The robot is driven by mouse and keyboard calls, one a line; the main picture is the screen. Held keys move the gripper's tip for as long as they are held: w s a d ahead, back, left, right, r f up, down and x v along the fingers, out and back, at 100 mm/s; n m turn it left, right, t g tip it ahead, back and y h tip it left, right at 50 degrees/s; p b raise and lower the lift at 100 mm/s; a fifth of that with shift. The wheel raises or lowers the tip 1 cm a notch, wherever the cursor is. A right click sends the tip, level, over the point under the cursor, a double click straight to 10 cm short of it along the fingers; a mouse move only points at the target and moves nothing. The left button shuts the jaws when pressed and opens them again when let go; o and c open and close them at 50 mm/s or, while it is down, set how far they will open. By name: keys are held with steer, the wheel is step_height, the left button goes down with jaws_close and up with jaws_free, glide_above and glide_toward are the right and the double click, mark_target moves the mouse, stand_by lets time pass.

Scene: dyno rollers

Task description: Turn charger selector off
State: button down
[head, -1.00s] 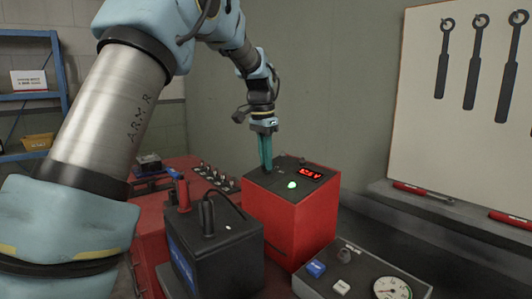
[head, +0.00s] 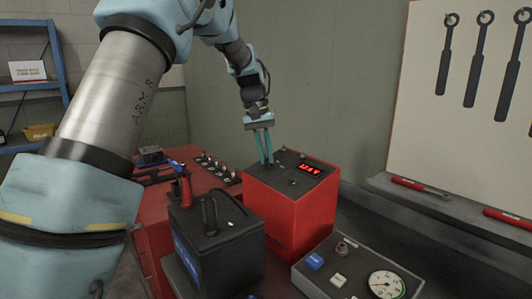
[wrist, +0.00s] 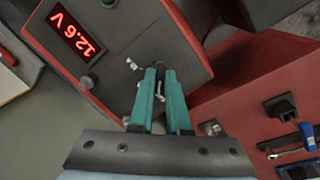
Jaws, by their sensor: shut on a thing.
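The charger is a red box (head: 291,207) with a dark top panel and a lit red display (head: 311,169). In the wrist view the display (wrist: 77,33) reads 12.6 V. My gripper (head: 267,161) points down onto the far left part of the panel. In the wrist view its teal fingers (wrist: 160,72) are shut on the selector, a small knob mostly hidden between them. A round lamp (head: 293,181) on the panel is dark.
A black battery (head: 215,248) with a handle stands in front of the charger. A control box (head: 358,272) with buttons and a dial is at lower right. A tool board (head: 462,110) hangs at right.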

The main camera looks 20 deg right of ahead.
steer(key=shift+n, duration=0.4)
steer(key=c, duration=0.9)
jaws_free()
steer(key=r+b, duration=0.1)
steer(key=r, duration=0.2)
steer(key=a+r, duration=0.1)
steer(key=r, duration=0.3)
steer(key=w+a+r+b, duration=0.1)
steer(key=r, duration=0.2)
steer(key=shift+r+b, duration=0.3)
steer(key=shift+s, duration=0.1)
